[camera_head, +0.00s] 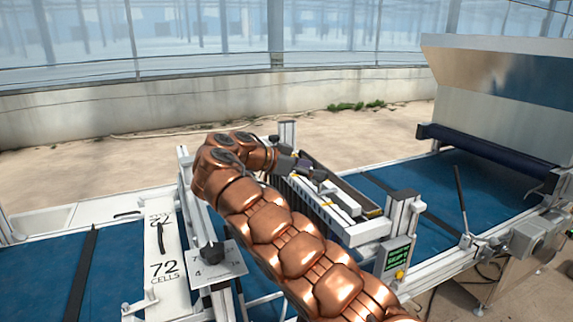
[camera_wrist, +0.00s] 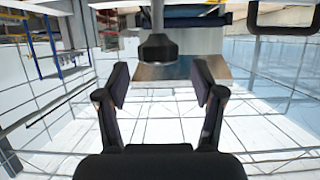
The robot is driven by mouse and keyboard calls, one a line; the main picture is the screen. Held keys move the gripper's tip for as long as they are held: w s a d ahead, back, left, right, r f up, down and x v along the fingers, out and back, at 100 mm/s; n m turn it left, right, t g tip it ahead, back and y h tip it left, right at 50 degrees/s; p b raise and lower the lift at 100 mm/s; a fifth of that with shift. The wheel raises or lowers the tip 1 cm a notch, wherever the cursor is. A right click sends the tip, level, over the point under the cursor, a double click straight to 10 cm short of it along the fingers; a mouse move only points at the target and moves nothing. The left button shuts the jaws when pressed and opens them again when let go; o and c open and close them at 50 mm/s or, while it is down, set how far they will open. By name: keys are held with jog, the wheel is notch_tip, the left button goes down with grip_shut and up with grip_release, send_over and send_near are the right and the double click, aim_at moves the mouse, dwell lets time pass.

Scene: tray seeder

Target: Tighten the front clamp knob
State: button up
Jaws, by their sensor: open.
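My gripper (camera_head: 304,166) is at the end of my copper-coloured arm, over the upper end of the white seeding unit (camera_head: 372,231). In the wrist view its two dark fingers (camera_wrist: 161,81) stand wide apart with nothing between their pads. A dark round knob (camera_wrist: 158,48) on a grey stem shows just above the gap between the fingertips, roughly centred, and looks apart from both fingers. I cannot tell for sure whether it is the front clamp knob. Another black knob (camera_head: 211,253) stands on a numbered plate at the near left, away from my gripper.
A blue conveyor belt (camera_head: 480,190) runs under the unit. A metal hopper (camera_head: 505,85) stands at the right. A post with a green display (camera_head: 397,256) and a lever (camera_head: 461,200) stand right of my arm. A white "72 cells" plate (camera_head: 162,270) lies left.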

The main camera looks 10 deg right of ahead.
jog(key=v, duration=0.8)
jog(key=shift+a, duration=0.25)
dwell(0.6)
jog(key=shift+s+r, duration=0.1)
jog(key=shift+r, duration=0.05)
dwell(0.4)
